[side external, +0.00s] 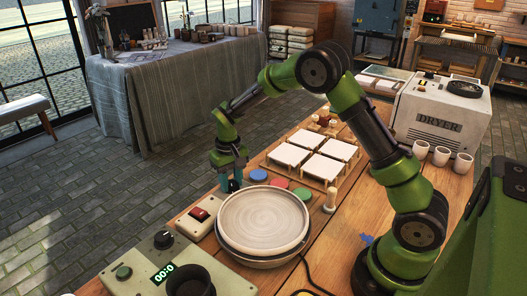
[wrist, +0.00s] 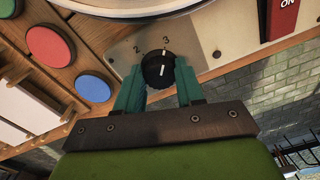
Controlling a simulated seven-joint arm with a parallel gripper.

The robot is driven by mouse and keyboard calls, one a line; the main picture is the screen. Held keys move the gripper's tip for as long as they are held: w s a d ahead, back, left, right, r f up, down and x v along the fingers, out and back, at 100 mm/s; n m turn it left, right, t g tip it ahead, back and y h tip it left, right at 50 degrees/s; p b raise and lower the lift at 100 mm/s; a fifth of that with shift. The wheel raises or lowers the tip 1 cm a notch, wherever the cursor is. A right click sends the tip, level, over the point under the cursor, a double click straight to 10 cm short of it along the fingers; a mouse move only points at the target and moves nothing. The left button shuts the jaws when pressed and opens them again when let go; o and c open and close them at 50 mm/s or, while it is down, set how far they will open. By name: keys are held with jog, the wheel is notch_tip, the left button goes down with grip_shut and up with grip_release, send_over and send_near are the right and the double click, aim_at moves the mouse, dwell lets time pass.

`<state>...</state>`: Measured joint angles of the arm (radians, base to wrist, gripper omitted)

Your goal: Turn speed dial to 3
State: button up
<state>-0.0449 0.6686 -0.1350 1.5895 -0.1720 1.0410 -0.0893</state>
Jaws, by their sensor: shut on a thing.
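The speed dial (wrist: 157,69) is a small round black knob with white line marks, set in a pale panel (wrist: 122,52).
A red switch (side external: 200,213) sits left of the wheel. Blue, red and green paint pots (side external: 278,184) lie close to my gripper's right. White tiles (side external: 311,157) stand behind. A control box with a timer (side external: 163,273) is at the front left.

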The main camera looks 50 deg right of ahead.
aim_at(231, 183)
dwell(0.5)
jog(key=o, duration=1)
jog(key=shift+o, duration=0.2)
notch_tip(231, 183, up, 17)
jog(key=s+a+r+t, duration=0.1)
jog(key=s+a+t, duration=0.1)
jog(key=s, duration=0.5)
jog(key=s+a+r+t+y, duration=0.1)
jog(key=s+t, duration=0.1)
jog(key=s, duration=0.6)
jog(key=s+a+r+t+y, duration=0.1)
jog(key=s+a+t, duration=0.1)
jog(key=s, duration=0.6)
jog(key=shift+s+a+r+t, duration=0.2)
jog(key=shift+a+r+t, duration=0.15)
jog(key=shift+t, duration=0.25)
